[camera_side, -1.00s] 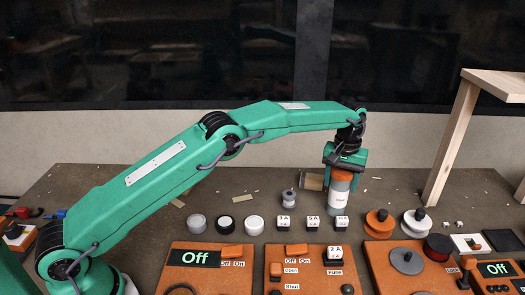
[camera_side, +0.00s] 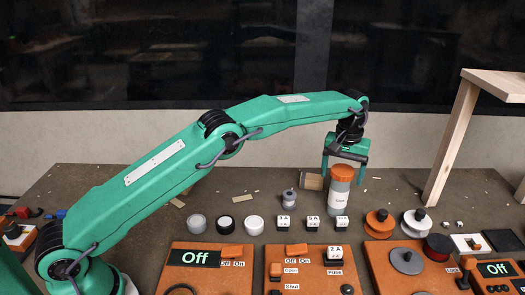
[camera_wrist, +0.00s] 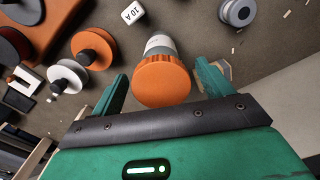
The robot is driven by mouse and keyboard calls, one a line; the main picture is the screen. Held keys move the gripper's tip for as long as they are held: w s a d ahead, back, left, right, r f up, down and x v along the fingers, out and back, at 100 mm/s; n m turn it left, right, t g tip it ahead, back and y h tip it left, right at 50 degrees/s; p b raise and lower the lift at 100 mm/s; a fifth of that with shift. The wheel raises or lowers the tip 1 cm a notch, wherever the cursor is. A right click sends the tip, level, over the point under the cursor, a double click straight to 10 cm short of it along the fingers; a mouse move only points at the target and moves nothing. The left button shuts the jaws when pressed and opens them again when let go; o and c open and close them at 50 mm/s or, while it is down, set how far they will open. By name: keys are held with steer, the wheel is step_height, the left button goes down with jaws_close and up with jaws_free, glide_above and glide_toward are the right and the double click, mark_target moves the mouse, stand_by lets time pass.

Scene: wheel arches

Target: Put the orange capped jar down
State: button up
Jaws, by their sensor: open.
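The orange capped jar (camera_side: 341,191) stands upright on the table in the side view, with its orange cap on top and a pale label on its grey body. In the wrist view the jar's orange cap (camera_wrist: 163,80) shows between the fingers, with a gap on either side. My gripper (camera_side: 345,174) is open, its fingers above and around the cap level, not gripping it. The gripper also shows in the wrist view (camera_wrist: 160,88), fingers spread wide.
A wooden block (camera_side: 312,181) lies just left of the jar, with a grey knobbed weight (camera_side: 290,198) further left. Small white fuse blocks (camera_side: 313,222) stand in front. Orange (camera_side: 379,222) and white (camera_side: 415,222) spools stand to the right. A wooden frame (camera_side: 452,143) rises at the right.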

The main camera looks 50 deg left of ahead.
step_height(320, 180, up, 4)
steer(key=shift+r, duration=0.35)
steer(key=shift+r, duration=0.1)
stand_by(0.6)
steer(key=shift+a+r, duration=0.15)
steer(key=shift+r, duration=0.05)
steer(key=s+a+r+m+t, duration=0.1)
steer(key=s+a+r, duration=0.4)
steer(key=s+r, duration=0.3)
steer(key=s+a+r+m+t, duration=0.15)
steer(key=s+a+r, duration=0.25)
steer(key=s+r, duration=0.4)
steer(key=s+a+f+t, duration=0.1)
steer(key=s+f, duration=0.2)
steer(key=s, duration=0.5)
steer(key=s+a+f+m+t, duration=0.1)
steer(key=s+a+f, duration=0.1)
steer(key=s, duration=0.6)
steer(key=s+a+f+m+t, duration=0.1)
steer(key=s+a+f, duration=0.1)
steer(key=s, duration=0.7)
steer(key=shift+a+f, duration=0.2)
steer(key=shift+f, duration=0.6)
